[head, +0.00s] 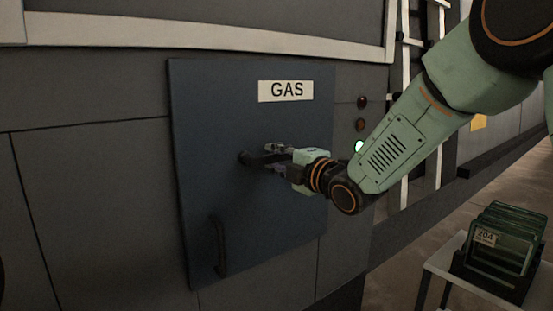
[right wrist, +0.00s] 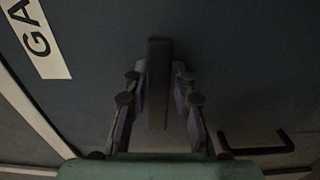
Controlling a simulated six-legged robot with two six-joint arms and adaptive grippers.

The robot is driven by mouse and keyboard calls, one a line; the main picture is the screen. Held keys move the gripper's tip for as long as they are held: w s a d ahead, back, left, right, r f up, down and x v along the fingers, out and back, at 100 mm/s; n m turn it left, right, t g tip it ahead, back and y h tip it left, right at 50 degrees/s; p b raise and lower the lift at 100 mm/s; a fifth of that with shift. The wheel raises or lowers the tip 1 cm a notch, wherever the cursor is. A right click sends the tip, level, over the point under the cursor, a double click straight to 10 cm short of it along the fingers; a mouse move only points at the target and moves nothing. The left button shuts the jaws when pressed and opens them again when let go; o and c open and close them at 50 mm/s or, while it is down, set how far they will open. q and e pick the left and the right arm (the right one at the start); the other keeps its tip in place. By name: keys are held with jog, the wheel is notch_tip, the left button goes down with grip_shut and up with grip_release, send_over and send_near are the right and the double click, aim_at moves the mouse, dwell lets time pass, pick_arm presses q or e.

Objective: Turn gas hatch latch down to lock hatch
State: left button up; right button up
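The dark blue gas hatch (head: 210,120) is a flat panel with a white "GAS" label (head: 286,90); it looks flush with the grey wall. Its dark latch (head: 252,158) sits mid-panel and points right, roughly level. My right gripper (head: 275,158) reaches in from the right, with its fingers around the latch. In the right wrist view the latch bar (right wrist: 158,85) lies between the two fingers (right wrist: 160,105), with small gaps visible on both sides. The fingers look open. My left gripper is not in view.
A fixed bar handle (head: 220,248) is on the hatch's lower left; it also shows in the right wrist view (right wrist: 262,150). Indicator lights (head: 360,125) are right of the hatch. A white table (head: 440,270) with a green rack (head: 505,240) stands at lower right.

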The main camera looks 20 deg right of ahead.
jog(key=shift+s+r, duration=0.1)
jog(key=shift+s, duration=0.05)
grip_shut()
